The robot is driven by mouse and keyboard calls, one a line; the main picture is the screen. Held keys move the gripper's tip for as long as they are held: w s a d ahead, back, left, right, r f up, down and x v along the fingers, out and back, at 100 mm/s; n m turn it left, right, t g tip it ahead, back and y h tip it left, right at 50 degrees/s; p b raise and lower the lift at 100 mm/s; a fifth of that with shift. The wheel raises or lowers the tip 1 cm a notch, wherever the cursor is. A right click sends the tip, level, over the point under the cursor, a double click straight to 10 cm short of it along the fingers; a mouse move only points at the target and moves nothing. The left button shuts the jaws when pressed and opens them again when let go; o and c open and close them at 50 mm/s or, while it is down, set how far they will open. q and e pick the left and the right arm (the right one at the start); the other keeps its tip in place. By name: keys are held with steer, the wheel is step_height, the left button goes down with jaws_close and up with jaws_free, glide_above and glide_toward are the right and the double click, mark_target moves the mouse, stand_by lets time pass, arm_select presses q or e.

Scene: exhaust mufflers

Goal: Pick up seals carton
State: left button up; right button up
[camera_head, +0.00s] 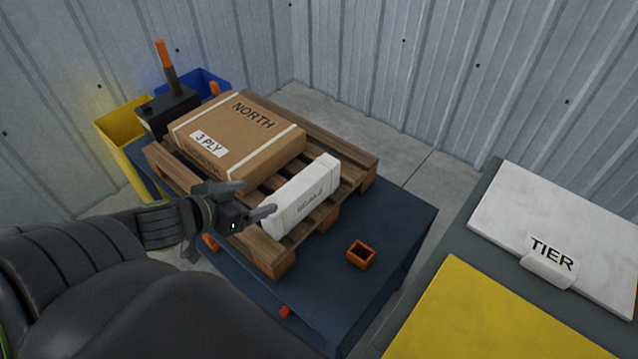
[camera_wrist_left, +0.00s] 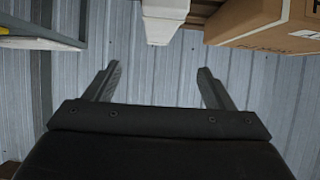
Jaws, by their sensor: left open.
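The seals carton (camera_head: 303,196) is a long white box with "SEALS" printed on its side. It lies on the wooden pallet (camera_head: 345,159), beside the brown NORTH box. My left gripper (camera_head: 253,203) is at the carton's near left end, open and empty, with one finger close to it in the head view; I cannot tell whether it touches. In the left wrist view the two fingers (camera_wrist_left: 157,88) are spread apart with nothing between them. The carton's white end (camera_wrist_left: 163,20) shows at the top, beyond the fingertips. My right gripper is not in view.
The brown NORTH box (camera_head: 238,132) fills the pallet's far left part. The pallet stands on a dark blue table (camera_head: 400,215), with a small orange open box (camera_head: 361,254) at front right. A yellow bin (camera_head: 121,128) and a black case (camera_head: 168,109) stand behind left. A TIER sign (camera_head: 551,254) is at right.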

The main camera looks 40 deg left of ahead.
arm_select(q)
steer(key=b, duration=0.4)
glide_toward(300, 184)
steer(key=b+x, duration=0.1)
steer(key=x, duration=0.2)
steer(key=b+x, duration=0.1)
steer(key=x, duration=0.1)
steer(key=shift+a+b, duration=0.25)
steer(key=shift+b, duration=0.1)
steer(key=shift+w, duration=0.25)
steer(key=shift+w+d+f, duration=0.1)
steer(key=shift+w+f, duration=0.15)
steer(key=shift+w, duration=0.05)
steer(key=b+x, duration=0.1)
steer(key=x, duration=0.3)
steer(key=shift+d+f, duration=0.1)
steer(key=shift+d, duration=0.1)
steer(key=shift+w+f, duration=0.15)
steer(key=shift+w, duration=0.15)
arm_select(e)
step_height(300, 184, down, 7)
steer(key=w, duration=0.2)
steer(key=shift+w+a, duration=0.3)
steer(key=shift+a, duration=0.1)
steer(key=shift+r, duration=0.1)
